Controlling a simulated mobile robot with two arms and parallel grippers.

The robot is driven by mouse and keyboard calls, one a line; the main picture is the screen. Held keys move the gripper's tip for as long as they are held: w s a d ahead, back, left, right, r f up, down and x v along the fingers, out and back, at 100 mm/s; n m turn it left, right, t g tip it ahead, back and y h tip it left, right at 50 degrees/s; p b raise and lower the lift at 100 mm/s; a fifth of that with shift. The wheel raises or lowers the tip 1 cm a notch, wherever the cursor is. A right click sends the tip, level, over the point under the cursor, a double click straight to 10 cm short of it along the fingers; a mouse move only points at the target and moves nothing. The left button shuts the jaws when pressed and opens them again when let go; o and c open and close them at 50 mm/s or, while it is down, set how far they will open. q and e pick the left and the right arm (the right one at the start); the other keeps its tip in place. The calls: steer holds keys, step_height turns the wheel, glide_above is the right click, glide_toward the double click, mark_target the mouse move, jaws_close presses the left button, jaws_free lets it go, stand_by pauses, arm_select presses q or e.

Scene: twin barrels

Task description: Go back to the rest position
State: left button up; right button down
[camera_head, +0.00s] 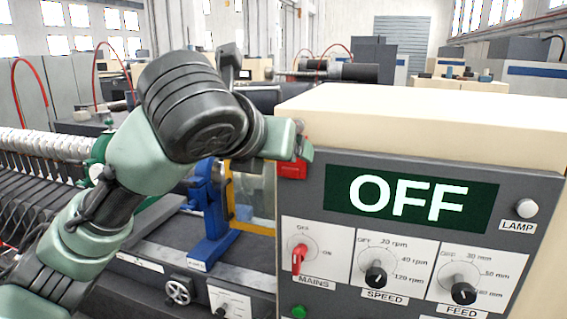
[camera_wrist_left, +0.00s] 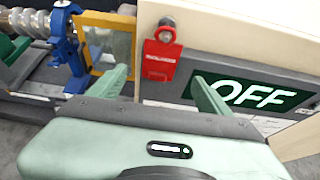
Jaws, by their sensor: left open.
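My left arm comes in from the left in the head view and reaches across to the control cabinet. My left gripper (camera_head: 302,150) is at the cabinet's left edge, partly hidden by its own wrist. In the left wrist view the two fingers of the gripper (camera_wrist_left: 163,85) are spread apart with nothing between them. A red lock-like block (camera_wrist_left: 161,60) hangs on the cabinet ahead of the fingers. It also shows just below the gripper in the head view (camera_head: 292,170). I cannot tell whether they touch. My right gripper is in neither view.
The cabinet (camera_head: 440,110) fills the right side, with a display (camera_head: 410,198) reading OFF, a red mains switch (camera_head: 298,258) and speed (camera_head: 376,278) and feed (camera_head: 463,292) knobs. A blue clamp-like stand (camera_head: 212,215) and yellow-framed guard (camera_head: 250,195) stand left of it, close to my arm.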

arm_select(q)
steer(key=s+a+f+n+g, duration=0.2)
steer(key=f+n, duration=0.7)
steer(key=f, duration=0.7)
steer(key=s+a+f+n+g, duration=0.25)
steer(key=f+n, duration=0.65)
steer(key=f, duration=0.6)
steer(key=s+a+f+n+g+y, duration=0.2)
steer(key=s+a+f+n, duration=0.5)
steer(key=s+f+n, duration=0.4)
steer(key=s+a+f+n+g+y, duration=0.1)
steer(key=s+a+f+n+g, duration=0.1)
steer(key=s+a+f+n, duration=0.8)
steer(key=s+d+f+m+g+b, duration=0.1)
steer(key=s+f+b, duration=0.2)
steer(key=f, duration=1.4)
steer(key=s+d+f+m+b, duration=0.1)
steer(key=s+d+f+b, duration=0.15)
steer(key=f, duration=1.55)
steer(key=s+a+f+b, duration=0.2)
steer(key=s+f, duration=0.6)
steer(key=f, duration=0.2)
steer(key=s+a+f+g+b, duration=0.1)
steer(key=s+f+b, duration=0.2)
steer(key=s+f, duration=0.5)
step_height(320, 180, down, 2)
steer(key=shift+s+a+f+y+b, duration=0.2)
steer(key=shift+s+a+y+b, duration=0.15)
steer(key=shift+y, duration=0.05)
